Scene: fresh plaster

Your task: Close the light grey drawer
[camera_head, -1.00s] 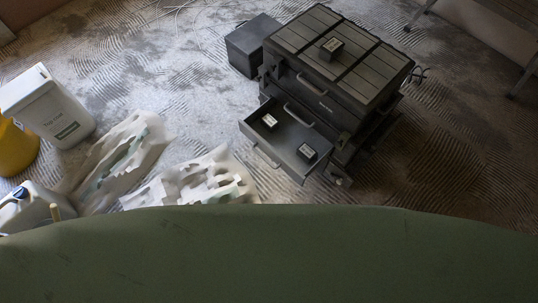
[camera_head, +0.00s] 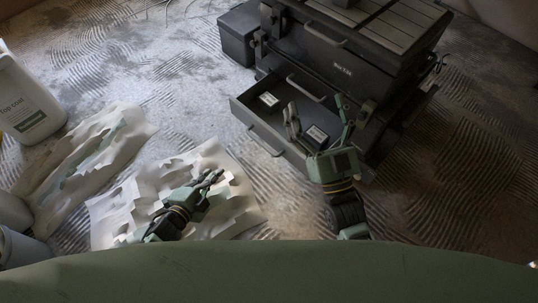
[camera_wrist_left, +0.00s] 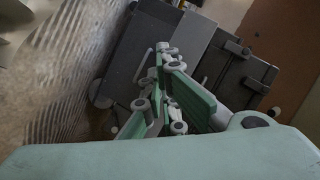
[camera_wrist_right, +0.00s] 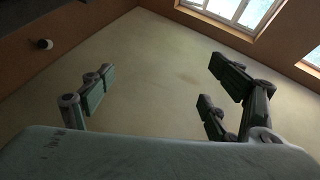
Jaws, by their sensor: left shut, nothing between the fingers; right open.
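The open drawer (camera_head: 273,116) looks dark grey in this light. It is pulled out low on the front of a dark tool chest (camera_head: 385,60). Two small dark boxes with pale labels lie in it, one at the left (camera_head: 268,99) and one at the right (camera_head: 317,134). My right gripper (camera_head: 318,108) is open and empty, its fingers in front of the drawer's right part in the head view; contact cannot be told. My left gripper (camera_head: 214,177) is shut and empty, left of and nearer than the drawer, over the crumpled sheets. Its closed fingers also show in the left wrist view (camera_wrist_left: 163,60).
A dark box (camera_head: 238,35) stands left of the chest. Pale torn sheets (camera_head: 100,150) and a white container (camera_head: 25,100) lie to the left on the ridged floor.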

